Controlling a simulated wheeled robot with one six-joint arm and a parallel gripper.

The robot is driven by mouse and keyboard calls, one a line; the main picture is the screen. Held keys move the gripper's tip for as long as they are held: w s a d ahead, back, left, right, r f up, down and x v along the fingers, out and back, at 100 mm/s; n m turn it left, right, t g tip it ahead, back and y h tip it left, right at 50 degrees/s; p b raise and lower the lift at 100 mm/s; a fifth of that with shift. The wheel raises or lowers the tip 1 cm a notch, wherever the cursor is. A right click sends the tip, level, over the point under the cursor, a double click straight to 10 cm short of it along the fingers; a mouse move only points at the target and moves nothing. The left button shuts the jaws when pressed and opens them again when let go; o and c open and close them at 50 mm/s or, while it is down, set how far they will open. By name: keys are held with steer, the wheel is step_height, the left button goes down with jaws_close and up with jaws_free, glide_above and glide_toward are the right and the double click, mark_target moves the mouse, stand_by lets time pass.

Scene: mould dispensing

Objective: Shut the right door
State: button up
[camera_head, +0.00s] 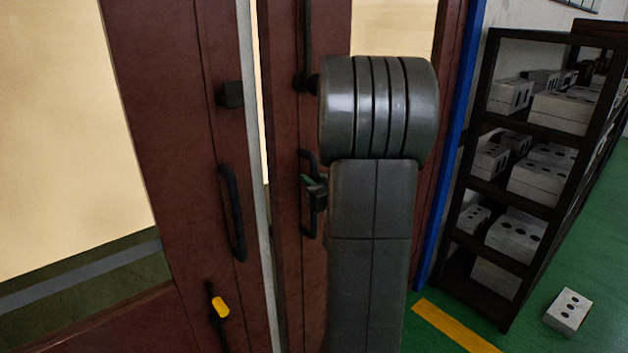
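The right door (286,60) is dark red-brown with a pale window (393,28), and much of it is hidden behind my grey arm. A black pull handle (305,222) is on its left side. My gripper (316,187) is at this handle, small and partly hidden by my arm. I cannot tell whether its fingers touch the handle or are open or shut. The left door (172,95) has its own black handle (232,213). A narrow upright gap, with a pale strip along it, shows between the two doors, so the right door looks slightly ajar.
The left door carries a black block (230,95) and a yellow-ended latch (220,306). A blue post (452,140) stands right of the doors. A black shelf (490,190) holds several grey blocks, and one block (567,311) lies on the green floor near a yellow line (455,327).

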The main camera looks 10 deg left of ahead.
mark_target(299, 173)
jaws_close()
steer(key=x, duration=0.1)
steer(key=b+x, duration=0.1)
steer(key=x, duration=0.3)
steer(key=shift+s+a+r, duration=0.25)
steer(key=shift+s+a, duration=0.1)
steer(key=shift+a, duration=0.05)
steer(key=shift+o, duration=0.8)
jaws_free()
steer(key=shift+o, duration=1.4)
steer(key=shift+w+a+f, duration=0.15)
steer(key=shift+a, duration=0.2)
steer(key=shift+d, duration=0.1)
